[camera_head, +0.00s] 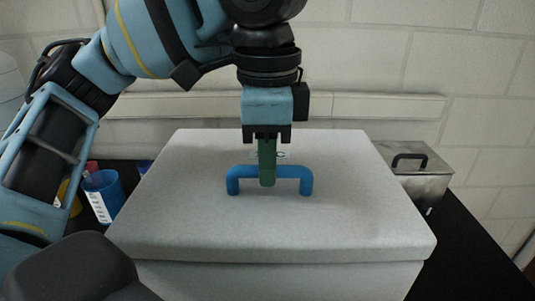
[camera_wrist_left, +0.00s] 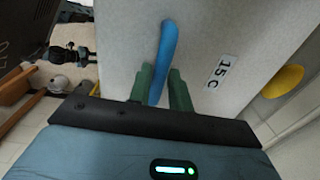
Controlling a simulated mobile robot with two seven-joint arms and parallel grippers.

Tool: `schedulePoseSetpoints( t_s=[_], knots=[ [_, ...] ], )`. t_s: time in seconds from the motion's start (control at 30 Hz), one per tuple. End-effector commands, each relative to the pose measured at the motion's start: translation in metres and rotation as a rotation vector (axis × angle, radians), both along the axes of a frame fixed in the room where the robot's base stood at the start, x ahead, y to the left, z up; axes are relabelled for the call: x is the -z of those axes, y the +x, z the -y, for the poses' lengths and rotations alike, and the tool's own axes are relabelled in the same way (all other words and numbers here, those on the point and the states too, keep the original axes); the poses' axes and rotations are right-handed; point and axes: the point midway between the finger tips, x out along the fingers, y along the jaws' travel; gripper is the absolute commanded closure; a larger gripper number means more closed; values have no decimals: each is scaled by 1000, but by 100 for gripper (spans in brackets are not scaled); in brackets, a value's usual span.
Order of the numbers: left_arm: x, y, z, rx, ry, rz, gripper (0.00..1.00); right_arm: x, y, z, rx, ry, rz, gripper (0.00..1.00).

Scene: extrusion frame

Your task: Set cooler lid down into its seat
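The cooler lid (camera_head: 190,215) is a light grey slab with a blue handle (camera_head: 238,173) on top. It lies over the cooler box (camera_head: 290,281), with a thin dark seam between them along the front. From here I cannot tell how deeply the lid sits. My left gripper (camera_head: 267,180) points straight down from above, its green fingers at the middle of the handle. In the left wrist view the fingers (camera_wrist_left: 163,85) close on both sides of the blue bar (camera_wrist_left: 168,45). My right gripper is not in view.
A metal box with a black handle (camera_head: 420,187) stands to the right on the black bench (camera_head: 465,250). A blue cup (camera_head: 103,195) stands to the left. A pale brick wall with a ledge (camera_head: 375,106) runs behind.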

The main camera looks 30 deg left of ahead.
Motion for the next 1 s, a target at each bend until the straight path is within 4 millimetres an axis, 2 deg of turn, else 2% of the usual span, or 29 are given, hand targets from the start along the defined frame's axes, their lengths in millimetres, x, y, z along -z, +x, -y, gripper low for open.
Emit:
schedulePoseSetpoints(
  t_s=[0.03, 0.13, 0.47, 0.57, 0.83, 1.0],
  knots=[
    [0, 0, 0, 0, -1, -1, 73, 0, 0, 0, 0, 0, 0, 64],
    [0, 0, 0, 0, 0, 0, 60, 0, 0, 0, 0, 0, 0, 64],
    [-3, 0, 0, 1, -1, 1, 59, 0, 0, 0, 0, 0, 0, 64],
    [-12, 0, 1, 1, 0, 1, 59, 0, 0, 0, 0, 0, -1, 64],
    [-57, -2, 2, 0, -1, 3, 59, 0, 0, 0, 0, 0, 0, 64],
    [-71, -3, 2, -1, 1, 2, 59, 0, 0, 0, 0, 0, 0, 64]
  ],
)
